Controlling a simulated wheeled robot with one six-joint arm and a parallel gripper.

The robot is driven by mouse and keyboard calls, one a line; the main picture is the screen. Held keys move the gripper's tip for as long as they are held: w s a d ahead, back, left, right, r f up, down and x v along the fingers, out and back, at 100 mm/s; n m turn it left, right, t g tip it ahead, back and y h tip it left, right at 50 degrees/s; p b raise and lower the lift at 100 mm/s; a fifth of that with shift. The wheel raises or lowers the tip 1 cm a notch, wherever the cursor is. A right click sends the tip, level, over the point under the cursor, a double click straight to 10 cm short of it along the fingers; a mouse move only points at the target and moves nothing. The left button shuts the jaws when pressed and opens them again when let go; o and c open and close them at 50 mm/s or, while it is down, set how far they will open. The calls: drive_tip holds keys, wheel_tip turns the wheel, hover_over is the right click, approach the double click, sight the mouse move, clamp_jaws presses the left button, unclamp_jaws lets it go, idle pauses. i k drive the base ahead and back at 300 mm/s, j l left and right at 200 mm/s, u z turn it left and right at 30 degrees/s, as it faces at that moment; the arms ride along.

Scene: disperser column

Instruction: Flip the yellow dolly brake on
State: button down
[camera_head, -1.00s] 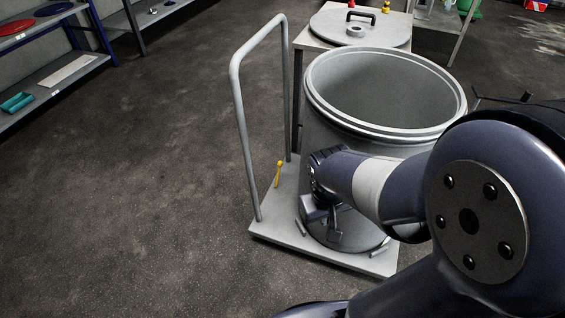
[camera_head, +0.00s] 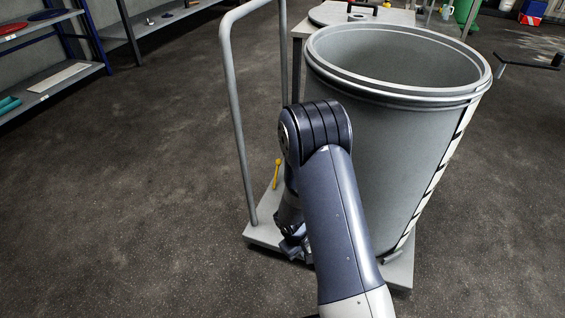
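The yellow brake lever (camera_head: 277,174) stands nearly upright on the dolly, leaning slightly right at its top, just inside the push handle. The grey dolly (camera_head: 262,233) carries a large open grey drum (camera_head: 385,150). My gripper (camera_head: 292,248) is low over the dolly's near left part, below and slightly right of the lever in the picture. My forearm and wrist hide most of it, so its fingers do not show clearly. I see no contact between it and the lever.
The dolly's tall tubular handle (camera_head: 236,120) rises left of the lever. A table with a round lid (camera_head: 327,15) stands behind the drum. Shelves (camera_head: 62,78) line the far left. The floor (camera_head: 150,190) left of the dolly is clear.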

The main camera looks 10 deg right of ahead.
sight(278, 161)
drive_tip(key=i+j+u, duration=0.4)
drive_tip(key=j, duration=0.2)
drive_tip(key=i+j+u, duration=0.25)
drive_tip(key=j+u, duration=0.15)
drive_tip(key=j, duration=0.15)
drive_tip(key=i+j+u, duration=0.6)
drive_tip(key=i+u, duration=0.15)
drive_tip(key=i, duration=0.15)
drive_tip(key=i+z, duration=0.8)
drive_tip(key=i+j+z, duration=0.25)
drive_tip(key=z, duration=0.2)
drive_tip(key=i+z, duration=0.2)
drive_tip(key=z, duration=0.25)
drive_tip(key=i+z, duration=0.2)
drive_tip(key=z, duration=0.3)
drive_tip(key=i+z, duration=0.2)
drive_tip(key=z, duration=0.25)
drive_tip(key=i+j+z, duration=0.15)
drive_tip(key=z, duration=0.3)
drive_tip(key=i+j+z, duration=0.1)
drive_tip(key=i+z, duration=0.15)
drive_tip(key=z, duration=0.15)
drive_tip(key=i+j+z, duration=0.15)
drive_tip(key=z, duration=0.3)
drive_tip(key=i+j+z, duration=0.25)
drive_tip(key=z, duration=0.15)
drive_tip(key=i, duration=0.5)
